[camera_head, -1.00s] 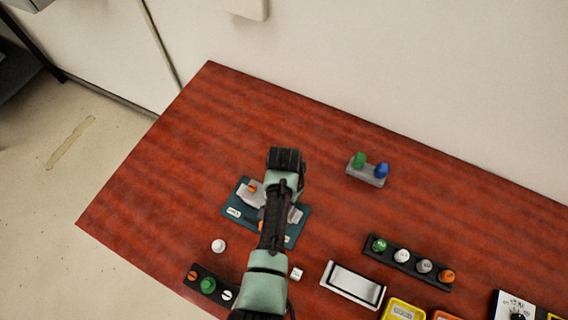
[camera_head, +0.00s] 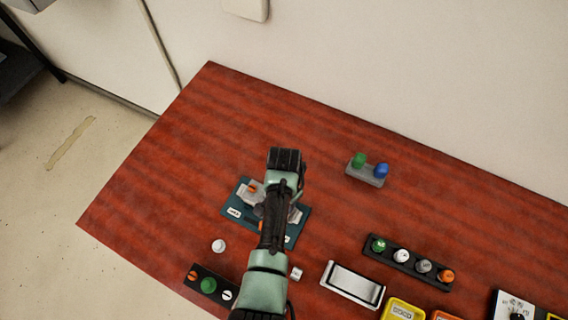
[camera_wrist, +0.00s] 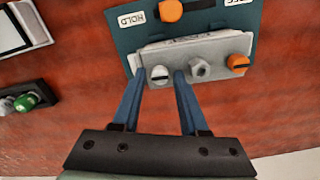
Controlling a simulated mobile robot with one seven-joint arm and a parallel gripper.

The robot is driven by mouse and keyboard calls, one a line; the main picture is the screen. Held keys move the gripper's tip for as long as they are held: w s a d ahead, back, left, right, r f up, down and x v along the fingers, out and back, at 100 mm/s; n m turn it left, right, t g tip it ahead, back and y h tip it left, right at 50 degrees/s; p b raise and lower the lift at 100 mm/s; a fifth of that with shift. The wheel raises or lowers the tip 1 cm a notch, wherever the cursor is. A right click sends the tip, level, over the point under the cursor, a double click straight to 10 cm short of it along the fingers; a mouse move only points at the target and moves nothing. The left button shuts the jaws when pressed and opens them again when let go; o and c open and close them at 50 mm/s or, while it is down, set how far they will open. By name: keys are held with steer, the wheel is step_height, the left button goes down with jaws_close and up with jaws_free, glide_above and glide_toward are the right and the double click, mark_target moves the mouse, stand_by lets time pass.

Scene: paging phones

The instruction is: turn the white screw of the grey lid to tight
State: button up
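The grey lid (camera_wrist: 215,48) lies on a teal board (camera_wrist: 130,38) marked HOLD. In the wrist view, the white screw (camera_wrist: 159,74) is at the lid's left end, its dark slot roughly level. A grey hex nut (camera_wrist: 201,69) and an orange slotted screw (camera_wrist: 238,64) sit to its right. My gripper (camera_wrist: 159,78) is open, with one blue fingertip on each side of the white screw and small gaps visible. In the head view, my gripper and arm cover the white screw; the lid (camera_head: 250,196) and board (camera_head: 233,212) show partly.
An orange knob (camera_wrist: 170,10) sits on the board beside the lid. A loose white knob (camera_head: 218,246) and a black strip with a green knob (camera_head: 208,286) lie front left. A grey stand (camera_head: 366,178), a white tray (camera_head: 352,284) and a knob rack (camera_head: 408,262) are right. The back left is clear.

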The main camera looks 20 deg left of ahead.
steer(key=shift+o, duration=0.7)
steer(key=shift+r, duration=0.15)
step_height(320, 180, up, 13)
steer(key=b, duration=0.1)
steer(key=shift+b, duration=0.3)
